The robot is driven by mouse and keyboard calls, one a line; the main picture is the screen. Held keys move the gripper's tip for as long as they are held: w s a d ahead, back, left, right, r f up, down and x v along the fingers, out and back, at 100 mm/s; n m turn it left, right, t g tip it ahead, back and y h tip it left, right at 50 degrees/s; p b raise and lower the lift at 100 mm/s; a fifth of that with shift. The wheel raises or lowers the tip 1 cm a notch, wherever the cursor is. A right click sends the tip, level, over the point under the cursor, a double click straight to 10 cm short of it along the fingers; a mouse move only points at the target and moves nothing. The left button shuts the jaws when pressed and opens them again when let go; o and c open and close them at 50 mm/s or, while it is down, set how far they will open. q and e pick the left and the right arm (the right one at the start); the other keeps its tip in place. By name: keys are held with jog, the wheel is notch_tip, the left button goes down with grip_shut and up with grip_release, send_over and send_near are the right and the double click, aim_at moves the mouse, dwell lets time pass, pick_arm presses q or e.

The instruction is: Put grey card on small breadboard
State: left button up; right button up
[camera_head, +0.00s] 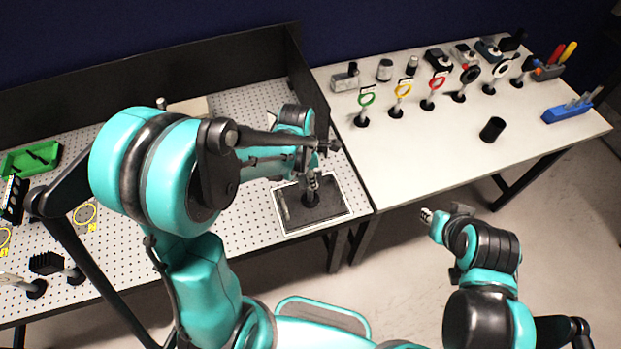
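The small breadboard (336,210) is a dark plate with a light rim, near the front right corner of the perforated bench. A post on a round black base (311,199) is upright over it and seems to rest on it. My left gripper (312,178) points down right at the top of this post; its fingers are too small and covered to tell whether they grip it. I cannot make out a grey card face; it may be hidden by my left arm. My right gripper (427,215) is off the bench, in front of the white table, away from all objects.
The white table (440,160) at right carries several coloured ring mounts, small devices along the back, a black cylinder (492,129) and a blue tool holder (567,112). A green tray (30,159) is at far left. A dark partition (293,60) edges the bench.

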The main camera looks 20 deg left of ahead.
pick_arm(q)
jog(key=r, duration=0.3)
jog(key=r+p, duration=0.1)
jog(key=r, duration=0.2)
jog(key=a+r, duration=0.1)
jog(key=r, duration=0.3)
jog(key=shift+s+p, duration=0.4)
jog(key=shift+r, duration=0.2)
jog(key=s+a+r+m+t, duration=0.1)
jog(key=s+m, duration=0.4)
jog(key=m, duration=0.7)
jog(key=s+a+r+m+t+y, duration=0.1)
jog(key=s+r+m+t, duration=0.3)
jog(key=m, duration=0.8)
jog(key=shift+s+a+r+m+t, duration=0.15)
jog(key=shift+s+a+m+t, duration=0.25)
jog(key=shift+s+a+t, duration=0.25)
notch_tip(320, 180, down, 17)
jog(key=b, duration=1.6)
jog(key=shift+r+b, duration=0.15)
jog(key=shift+b, duration=0.15)
